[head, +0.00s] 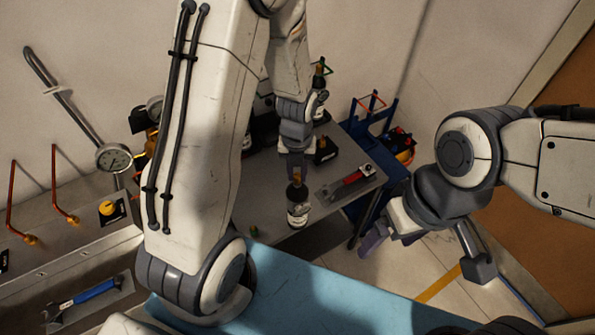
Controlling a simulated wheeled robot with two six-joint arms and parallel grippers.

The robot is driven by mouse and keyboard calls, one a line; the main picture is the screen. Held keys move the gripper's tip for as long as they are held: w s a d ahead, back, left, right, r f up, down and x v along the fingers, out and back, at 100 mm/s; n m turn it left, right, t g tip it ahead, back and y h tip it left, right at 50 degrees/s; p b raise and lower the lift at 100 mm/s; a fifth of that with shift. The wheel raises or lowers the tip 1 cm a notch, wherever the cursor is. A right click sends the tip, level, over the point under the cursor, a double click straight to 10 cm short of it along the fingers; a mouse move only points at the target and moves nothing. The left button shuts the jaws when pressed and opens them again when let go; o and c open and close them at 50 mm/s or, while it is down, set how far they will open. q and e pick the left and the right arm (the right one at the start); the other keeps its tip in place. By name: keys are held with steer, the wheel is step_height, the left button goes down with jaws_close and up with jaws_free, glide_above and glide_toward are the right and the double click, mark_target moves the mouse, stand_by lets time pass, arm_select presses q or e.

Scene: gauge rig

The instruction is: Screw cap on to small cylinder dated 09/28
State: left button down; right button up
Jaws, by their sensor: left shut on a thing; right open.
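A small dark cylinder with a white label (298,213) stands upright near the front edge of the grey worktop, with a brass-coloured piece (297,179) at its top. My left gripper (296,175) reaches down from above and is shut at this brass-coloured piece. I cannot tell whether that piece is a cap or the cylinder's neck. The date on the label is too small to read. My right gripper (428,255) is open and empty, right of the worktop.
A red-handled tool (350,181) lies on a tray right of the cylinder. A small black block (325,151) is behind it. A small greenish piece (253,230) sits near the front edge. A gauge (115,157) and blue-handled tool (90,293) are at left.

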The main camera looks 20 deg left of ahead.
arm_select(q)
steer(key=shift+m, duration=1.2)
steer(key=shift+w+a+r+p, duration=0.1)
steer(key=shift+w+r+p, duration=0.15)
steer(key=shift+p, duration=1.5)
steer(key=shift+m+p, duration=0.3)
steer(key=shift+p, duration=1.2)
steer(key=shift+s+f+m+p, duration=0.1)
steer(key=shift+s+m+p, duration=0.2)
steer(key=shift+p, duration=2.55)
steer(key=shift+f+m, duration=0.15)
steer(key=shift+m, duration=0.35)
steer(key=m, duration=0.3)
